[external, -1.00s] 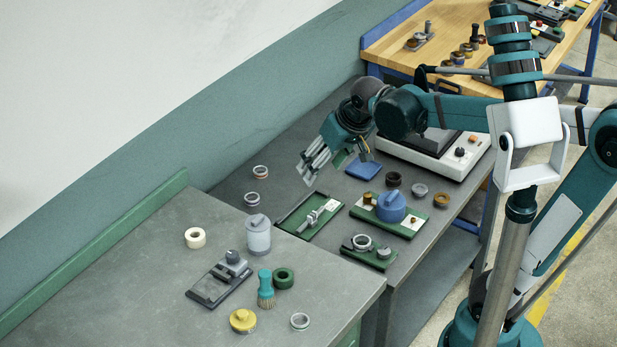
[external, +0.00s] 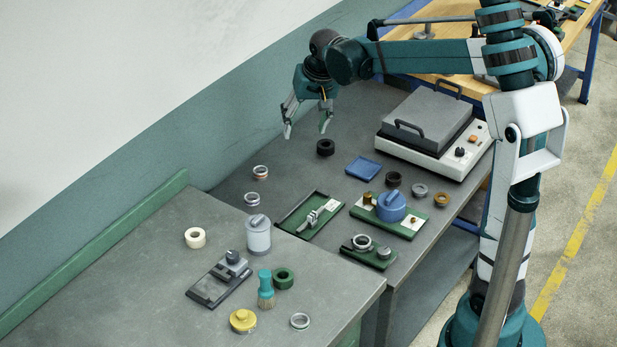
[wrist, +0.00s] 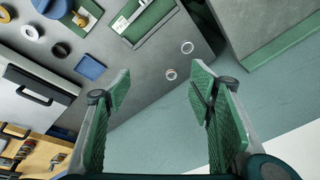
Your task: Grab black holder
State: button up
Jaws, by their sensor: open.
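A black ring-shaped piece (external: 326,147), which looks like the black holder, stands on the grey bench in the external view, left of the blue tray (external: 363,168). My gripper (external: 306,132) is open and empty, above the bench and slightly left of the black piece. In the wrist view, the two green-padded fingers of my gripper (wrist: 158,78) are spread with nothing between them. The black piece cannot be made out there and may be hidden behind the left finger. A similar dark brown ring (external: 393,179) lies right of the blue tray; it also shows in the wrist view (wrist: 61,49).
A white machine with a grey lid (external: 428,120) stands right of my gripper. Green trays (external: 295,215) and a blue round part (external: 391,206) lie nearer the camera. Two light rings (external: 260,172) (external: 252,199) lie near the wall. Bench around the black piece is clear.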

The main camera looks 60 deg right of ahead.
jog(key=w+d+f+m+g+p, duration=0.1)
jog(key=w+d+f+m, duration=0.1)
jog(key=w+d+f, duration=0.4)
jog(key=w+d+f+m+g+p, duration=0.1)
jog(key=w+d+m, duration=0.15)
jog(key=d, duration=0.55)
jog(key=m+g+y+p, duration=0.1)
jog(key=m+p, duration=0.1)
jog(key=m, duration=0.1)
send_near(326, 144)
jog(key=shift+w+a+f, duration=0.15)
jog(key=shift+w+a, duration=0.2)
jog(key=shift+w, duration=0.05)
jog(key=shift+d+f, duration=0.45)
jog(key=shift+f, duration=0.05)
jog(key=shift+f, duration=1.25)
jog(key=shift+f, duration=0.1)
jog(key=shift+s+a+f+b, duration=0.1)
jog(key=shift+s+f+b, duration=0.1)
jog(key=shift+f, duration=1.05)
jog(key=shift+s+f+b, duration=0.1)
jog(key=shift+f+b, duration=0.1)
jog(key=shift+f, duration=1.1)
jog(key=shift+c, duration=0.2)
